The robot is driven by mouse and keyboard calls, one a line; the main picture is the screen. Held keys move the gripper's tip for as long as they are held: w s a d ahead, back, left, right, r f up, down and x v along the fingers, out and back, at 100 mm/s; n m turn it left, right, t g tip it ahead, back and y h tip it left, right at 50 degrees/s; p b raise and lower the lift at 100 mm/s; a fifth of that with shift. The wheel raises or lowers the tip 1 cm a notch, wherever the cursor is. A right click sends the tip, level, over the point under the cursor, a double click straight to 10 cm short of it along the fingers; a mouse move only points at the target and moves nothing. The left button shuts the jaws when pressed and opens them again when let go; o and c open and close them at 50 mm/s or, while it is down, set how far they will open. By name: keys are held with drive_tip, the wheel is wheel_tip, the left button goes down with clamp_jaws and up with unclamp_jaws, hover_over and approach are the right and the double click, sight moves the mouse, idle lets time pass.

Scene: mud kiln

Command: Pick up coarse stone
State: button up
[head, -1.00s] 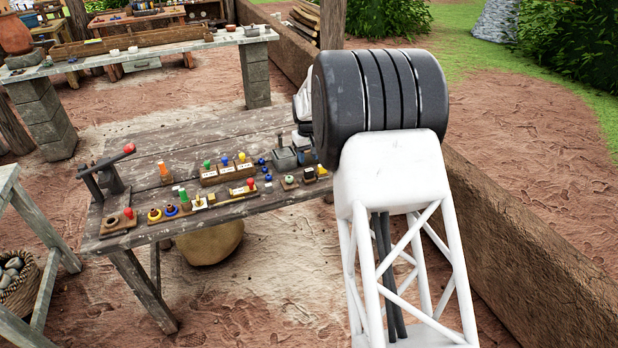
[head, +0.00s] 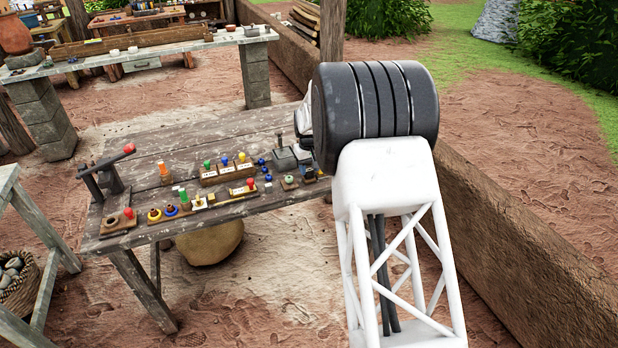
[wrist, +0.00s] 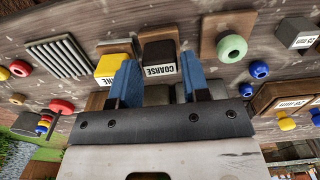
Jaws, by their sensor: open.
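The coarse stone (wrist: 160,57) is a black block with a white "COARSE" label, upside down in the wrist view. It sits on a brown base on the wooden workbench. My gripper (wrist: 160,75) is open, with one blue finger to either side of the stone in this view; I cannot tell whether the fingertips reach down to its height. Nothing is held. In the head view a small dark block (head: 310,173), likely this stone, shows at the bench's right end, and my gripper is mostly hidden behind my arm.
A yellow block labelled "FINE" (wrist: 110,67) stands close beside the left finger. A ribbed grey plate (wrist: 58,57) is at the left. Several coloured knobs cover the bench (head: 150,150).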

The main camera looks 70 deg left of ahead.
drive_tip(key=shift+f, duration=1)
drive_tip(key=shift+c, duration=0.3)
drive_tip(key=c, duration=0.6)
drive_tip(key=shift+o, duration=0.2)
drive_tip(key=shift+r, duration=0.1)
drive_tip(key=shift+r, duration=1.65)
drive_tip(key=s+d, duration=0.2)
drive_tip(key=d, duration=0.5)
drive_tip(key=s+d+r, duration=0.1)
drive_tip(key=s+d, duration=0.1)
drive_tip(key=d, duration=0.6)
drive_tip(key=shift+d+r, duration=0.15)
drive_tip(key=shift+r, duration=0.1)
drive_tip(key=shift+s, duration=0.15)
